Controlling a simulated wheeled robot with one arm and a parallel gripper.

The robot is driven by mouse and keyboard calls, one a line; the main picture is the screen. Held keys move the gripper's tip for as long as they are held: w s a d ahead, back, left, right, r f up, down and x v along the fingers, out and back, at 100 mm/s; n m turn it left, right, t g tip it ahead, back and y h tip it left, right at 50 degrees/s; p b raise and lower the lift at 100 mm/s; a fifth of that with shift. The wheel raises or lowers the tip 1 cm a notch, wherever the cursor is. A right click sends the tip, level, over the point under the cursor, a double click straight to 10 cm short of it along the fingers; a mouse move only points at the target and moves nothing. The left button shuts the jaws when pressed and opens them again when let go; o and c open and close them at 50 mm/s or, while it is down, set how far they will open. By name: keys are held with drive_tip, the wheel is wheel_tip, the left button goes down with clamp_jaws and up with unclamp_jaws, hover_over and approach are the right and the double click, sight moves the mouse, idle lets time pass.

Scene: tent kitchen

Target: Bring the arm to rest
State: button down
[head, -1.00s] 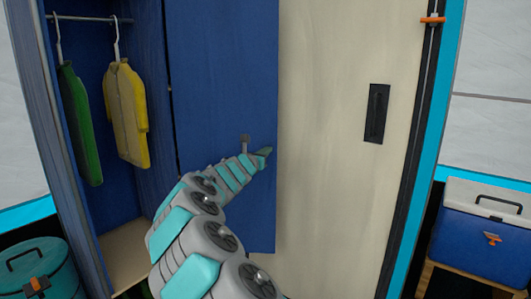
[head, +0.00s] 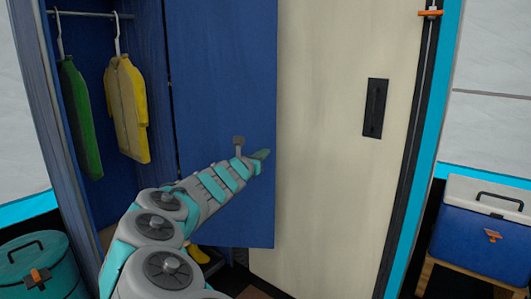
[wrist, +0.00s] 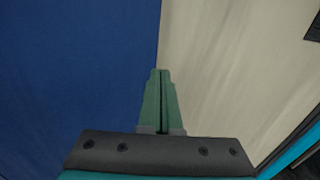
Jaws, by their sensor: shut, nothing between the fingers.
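My gripper (head: 262,155) is at the end of my arm, in front of the right edge of the open blue wardrobe door (head: 222,80). In the wrist view my gripper (wrist: 161,75) shows two green fingers pressed together with nothing between them. The blue door panel (wrist: 75,65) fills the left of that view and a cream door (wrist: 225,60) fills the right. I cannot tell whether the fingertips touch the blue door.
A green jacket (head: 80,118) and a yellow jacket (head: 127,108) hang inside the wardrobe. The cream door (head: 320,130) has a black handle (head: 375,108). A blue cooler (head: 482,232) stands at right, a teal canister (head: 38,270) at lower left.

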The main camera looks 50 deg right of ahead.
drive_tip(key=s+a, duration=0.4)
drive_tip(key=a, duration=0.1)
drive_tip(key=shift+b, duration=0.35)
